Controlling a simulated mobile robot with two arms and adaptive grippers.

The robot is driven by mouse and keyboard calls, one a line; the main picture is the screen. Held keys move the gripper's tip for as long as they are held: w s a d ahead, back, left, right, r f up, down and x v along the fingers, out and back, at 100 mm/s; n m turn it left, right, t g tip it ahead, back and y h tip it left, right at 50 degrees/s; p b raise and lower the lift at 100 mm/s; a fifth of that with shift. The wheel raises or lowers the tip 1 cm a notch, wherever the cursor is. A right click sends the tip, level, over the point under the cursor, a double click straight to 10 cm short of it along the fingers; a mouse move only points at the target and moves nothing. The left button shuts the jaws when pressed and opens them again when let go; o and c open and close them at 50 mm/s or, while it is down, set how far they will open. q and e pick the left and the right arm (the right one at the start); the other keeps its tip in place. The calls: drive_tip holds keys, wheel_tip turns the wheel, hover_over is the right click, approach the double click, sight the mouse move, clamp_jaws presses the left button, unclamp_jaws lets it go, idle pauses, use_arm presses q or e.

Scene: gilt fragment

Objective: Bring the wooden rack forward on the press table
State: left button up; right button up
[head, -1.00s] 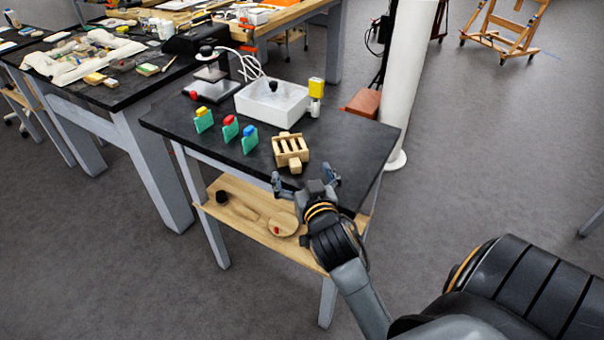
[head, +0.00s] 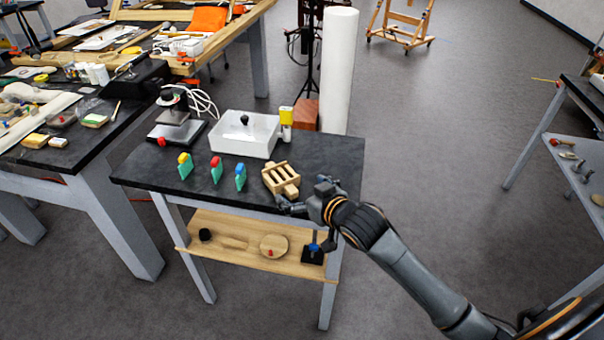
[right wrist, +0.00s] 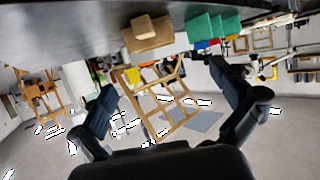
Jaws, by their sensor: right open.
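The wooden rack (head: 281,179), a small light slatted block with a stub handle at its front, sits on the dark top of the press table (head: 330,158) near its front right edge. My right gripper (head: 304,224) is open and empty at the table's front edge, just in front of the rack and apart from it. In the right wrist view the picture is upside down; the rack (right wrist: 146,33) shows at the top on the table, beyond the spread fingers (right wrist: 162,82). My left gripper is not in view.
Three green pieces with coloured tops, one of them blue-topped (head: 240,177), stand left of the rack. A white tray (head: 245,134) and a small press (head: 176,122) are behind. A wooden shelf (head: 230,256) below holds small items. The table's right side is clear.

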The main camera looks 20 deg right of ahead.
sight(281, 177)
drive_tip(key=shift+w+d+f, duration=0.25)
drive_tip(key=shift+w+d, duration=0.05)
drive_tip(key=shift+d, duration=0.05)
drive_tip(key=x, duration=0.3)
drive_tip(key=shift+w+d+f, duration=0.15)
drive_tip(key=x, duration=0.3)
drive_tip(key=shift+w+f, duration=0.2)
drive_tip(key=shift+w, duration=0.15)
drive_tip(key=shift+w+a+f, duration=0.15)
drive_tip(key=shift+w+a, duration=0.05)
drive_tip(key=shift+w, duration=0.1)
drive_tip(key=shift+w+f+p, duration=0.15)
drive_tip(key=shift+w+p, duration=0.15)
drive_tip(key=shift+f+x, duration=0.25)
drive_tip(key=shift+x, duration=1.95)
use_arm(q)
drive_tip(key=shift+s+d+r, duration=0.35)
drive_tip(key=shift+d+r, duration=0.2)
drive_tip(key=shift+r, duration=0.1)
use_arm(e)
drive_tip(key=shift+s, duration=0.15)
drive_tip(key=shift+c, duration=0.4)
